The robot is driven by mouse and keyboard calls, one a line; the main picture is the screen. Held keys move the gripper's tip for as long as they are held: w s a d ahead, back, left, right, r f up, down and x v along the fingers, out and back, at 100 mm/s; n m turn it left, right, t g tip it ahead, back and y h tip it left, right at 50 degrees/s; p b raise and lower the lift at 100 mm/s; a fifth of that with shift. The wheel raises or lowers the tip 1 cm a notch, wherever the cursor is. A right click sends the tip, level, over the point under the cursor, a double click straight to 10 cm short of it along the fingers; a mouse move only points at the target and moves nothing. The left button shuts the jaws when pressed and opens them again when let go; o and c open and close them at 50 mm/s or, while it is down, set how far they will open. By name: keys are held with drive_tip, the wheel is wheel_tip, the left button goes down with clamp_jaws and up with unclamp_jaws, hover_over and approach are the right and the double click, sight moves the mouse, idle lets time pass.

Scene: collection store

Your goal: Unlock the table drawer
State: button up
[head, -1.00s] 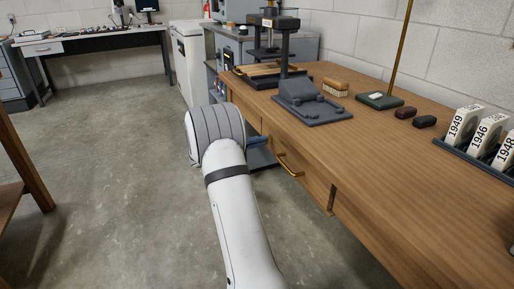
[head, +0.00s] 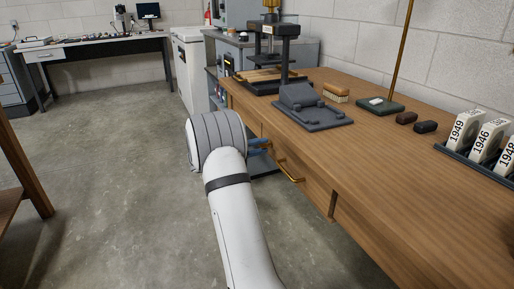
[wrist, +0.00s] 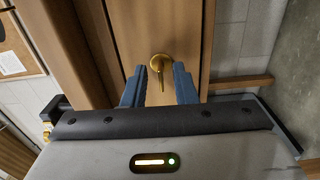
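The wooden table's drawer (head: 308,180) is shut, with a brass handle (head: 289,169) on its front. In the wrist view, a brass key-like piece with a round plate (wrist: 160,63) sits on the wooden front (wrist: 185,25). My gripper (wrist: 159,72) is open, its two blue fingers on either side of the brass piece with gaps visible. I cannot tell how deep the fingertips reach around it.
The tabletop (head: 385,150) holds a press (head: 284,50), a grey block on a base (head: 305,103), a brush (head: 336,93), a green-based stand (head: 380,107) and a rack of year-marked boxes (head: 480,135). The floor left of my arm (head: 120,170) is clear.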

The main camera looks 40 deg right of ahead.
drive_tip(key=shift+a, duration=0.1)
drive_tip(key=shift+w+a, duration=0.1)
drive_tip(key=shift+a, duration=0.25)
drive_tip(key=p+v, duration=0.2)
drive_tip(key=v, duration=0.5)
drive_tip(key=shift+p, duration=0.35)
